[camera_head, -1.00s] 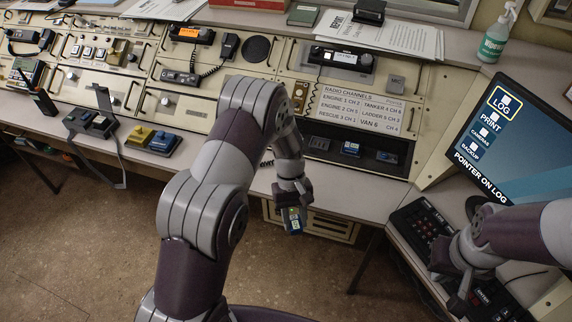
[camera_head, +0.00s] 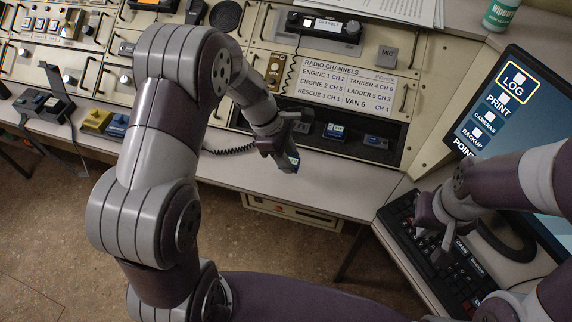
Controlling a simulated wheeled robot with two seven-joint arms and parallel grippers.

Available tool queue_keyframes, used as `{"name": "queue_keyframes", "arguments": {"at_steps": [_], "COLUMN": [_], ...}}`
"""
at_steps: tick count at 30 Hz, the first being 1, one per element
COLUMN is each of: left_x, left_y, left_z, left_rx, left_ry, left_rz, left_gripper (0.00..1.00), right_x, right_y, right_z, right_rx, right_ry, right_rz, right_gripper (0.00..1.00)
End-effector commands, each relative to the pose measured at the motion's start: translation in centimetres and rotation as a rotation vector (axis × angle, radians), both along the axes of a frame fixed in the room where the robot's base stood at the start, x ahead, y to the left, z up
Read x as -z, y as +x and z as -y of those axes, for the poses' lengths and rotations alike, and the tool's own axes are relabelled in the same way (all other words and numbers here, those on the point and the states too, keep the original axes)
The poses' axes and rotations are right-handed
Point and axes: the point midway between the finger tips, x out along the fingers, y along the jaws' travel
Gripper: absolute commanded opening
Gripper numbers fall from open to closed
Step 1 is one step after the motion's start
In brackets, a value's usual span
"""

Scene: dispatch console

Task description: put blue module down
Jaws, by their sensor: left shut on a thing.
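My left gripper (camera_head: 284,150) is shut on a small blue module (camera_head: 290,160), held in front of the desk's slotted bay (camera_head: 408,142). The gripper and arm hide part of the module and the bay's left end. In the bay, other small blue modules (camera_head: 335,131) sit in the dark recess. My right gripper (camera_head: 436,240) hovers over or touches the black keyboard (camera_head: 400,222) at the right; whether its jaws are open is unclear.
A monitor (camera_head: 515,95) stands at the right. A radio channels card (camera_head: 348,82) lies above the bay. A yellow block (camera_head: 97,120) and a blue block (camera_head: 118,125) sit at the desk's left front. The desk's front strip (camera_head: 330,190) is bare.

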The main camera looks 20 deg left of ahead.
Motion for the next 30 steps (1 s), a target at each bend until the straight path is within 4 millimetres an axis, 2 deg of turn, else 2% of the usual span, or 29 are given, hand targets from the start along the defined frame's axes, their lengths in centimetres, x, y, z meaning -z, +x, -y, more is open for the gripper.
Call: {"name": "queue_keyframes", "arguments": {"at_steps": [4,9,20,21,22,23,30], "left_x": [1.4,4.2,4.7,4.6,4.6,4.6,4.5], "left_y": [0.3,0.3,0.3,0.3,0.3,0.3,0.3], "left_z": [-0.2,-0.2,-0.2,-0.2,-0.2,-0.2,-0.2], "left_rx": [-0.001,0.000,0.000,0.000,0.001,0.001,0.001], "left_ry": [0.000,0.001,0.001,0.001,0.001,0.001,0.001], "left_rz": [-0.001,0.000,0.000,0.000,0.000,0.000,0.001], "left_gripper": [0.02,0.02,0.02,0.48,0.58,0.61,0.61], "right_x": [0.3,0.8,0.9,0.8,0.8,0.8,0.8], "right_y": [0.0,0.0,0.0,0.0,0.0,0.0,0.0], "right_z": [0.0,0.0,0.0,0.0,0.0,0.0,0.0], "right_rx": [0.000,0.000,0.000,0.000,0.000,0.000,0.000], "right_ry": [0.000,0.000,0.000,0.000,0.000,0.000,0.000], "right_rz": [0.000,0.000,0.000,0.000,0.000,0.000,0.000], "right_gripper": [0.00,0.00,0.00,0.00,0.00,0.00,0.00]}}
